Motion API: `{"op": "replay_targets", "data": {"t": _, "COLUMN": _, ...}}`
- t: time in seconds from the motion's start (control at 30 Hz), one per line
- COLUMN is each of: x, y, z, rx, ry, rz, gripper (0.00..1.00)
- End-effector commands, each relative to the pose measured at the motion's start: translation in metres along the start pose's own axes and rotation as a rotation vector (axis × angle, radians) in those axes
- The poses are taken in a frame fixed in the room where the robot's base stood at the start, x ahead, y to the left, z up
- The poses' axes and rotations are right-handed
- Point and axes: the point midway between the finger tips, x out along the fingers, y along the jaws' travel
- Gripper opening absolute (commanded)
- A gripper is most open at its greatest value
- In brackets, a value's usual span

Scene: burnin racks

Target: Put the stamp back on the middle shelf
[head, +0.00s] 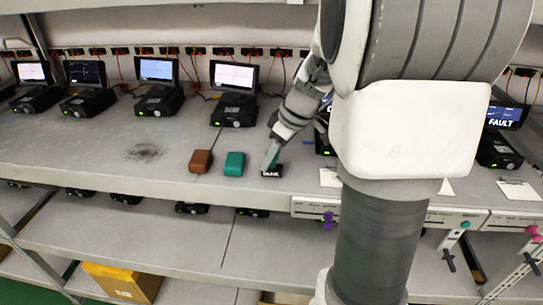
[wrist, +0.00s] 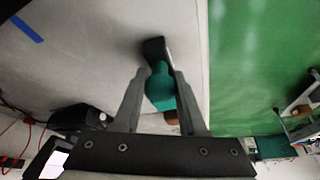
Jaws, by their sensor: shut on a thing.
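The stamp has a teal handle (wrist: 160,88) and a dark base (wrist: 154,48) in the wrist view. My gripper (wrist: 160,74) is shut on the handle, one finger on each side. In the head view the stamp's black base (head: 272,171) with pale lettering is at the front edge of the grey shelf (head: 100,150), below my gripper (head: 273,152). Whether the base touches the surface or hovers just above it, I cannot tell. My arm covers the shelf to the right. A lower shelf (head: 130,235) runs beneath.
A teal block (head: 235,164) and a brown block (head: 201,161) lie just left of the stamp. Several black units with screens (head: 235,92) stand along the back. A unit at right reads FAULT (head: 500,115). The shelf's front left is clear, with a dark smudge (head: 143,152).

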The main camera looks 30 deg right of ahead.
Motion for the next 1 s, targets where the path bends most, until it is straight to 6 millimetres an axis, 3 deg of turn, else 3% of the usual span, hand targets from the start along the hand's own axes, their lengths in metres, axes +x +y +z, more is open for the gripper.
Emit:
{"op": "replay_targets", "data": {"t": 0.03, "x": 0.002, "y": 0.0, "z": 0.001, "rx": 0.0, "ry": 0.0, "rz": 0.0, "gripper": 0.43}}
{"op": "replay_targets", "data": {"t": 0.2, "x": 0.001, "y": 0.0, "z": 0.0, "rx": 0.0, "ry": 0.0, "rz": 0.0, "gripper": 0.71}}
{"op": "replay_targets", "data": {"t": 0.63, "x": -0.007, "y": 0.001, "z": -0.001, "rx": -0.001, "ry": 0.001, "rz": 0.002, "gripper": 0.71}}
{"op": "replay_targets", "data": {"t": 0.87, "x": -0.057, "y": 0.001, "z": -0.001, "rx": -0.001, "ry": 0.003, "rz": 0.007, "gripper": 0.71}}
{"op": "replay_targets", "data": {"t": 1.0, "x": -0.065, "y": 0.004, "z": 0.037, "rx": 0.006, "ry": 0.0, "rz": 0.003, "gripper": 0.71}}
